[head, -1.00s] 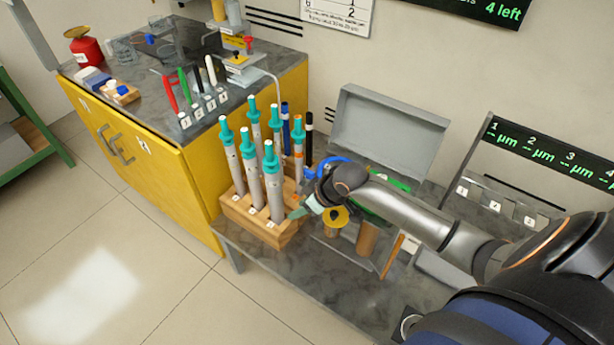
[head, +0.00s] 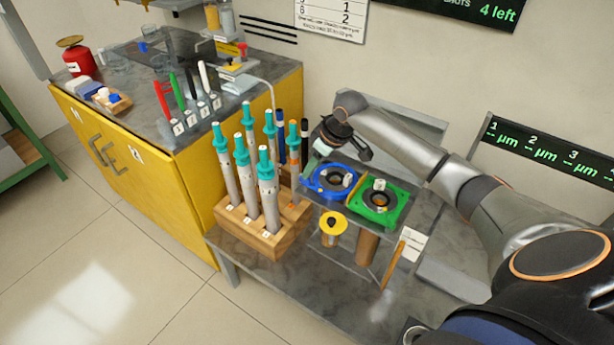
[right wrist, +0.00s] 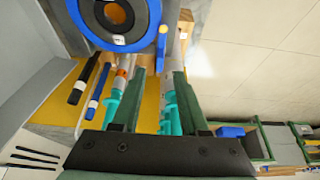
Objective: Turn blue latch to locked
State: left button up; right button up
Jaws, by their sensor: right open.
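The blue latch is a blue ring around a dark round centre (head: 318,181), on a stand beside a green one. It also shows at the top of the right wrist view (right wrist: 73,14), where a small blue lever (right wrist: 162,48) sticks out at its right edge. My right gripper (head: 312,160) is at the far left side of the blue ring, partly hidden by its own wrist. In the right wrist view its two green fingers (right wrist: 158,76) are apart, with the lever just beyond and between their tips. Contact cannot be told. My left gripper is not in view.
A green ring unit (head: 392,214) sits right of the blue one. A wooden rack (head: 258,240) with several teal-topped rods stands close on the left. A yellow-topped post (head: 333,222) is in front. A grey panel stands behind.

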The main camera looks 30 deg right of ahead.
jog(key=shift+b+x, duration=0.3)
jog(key=shift+x, duration=2.1)
grip_shut()
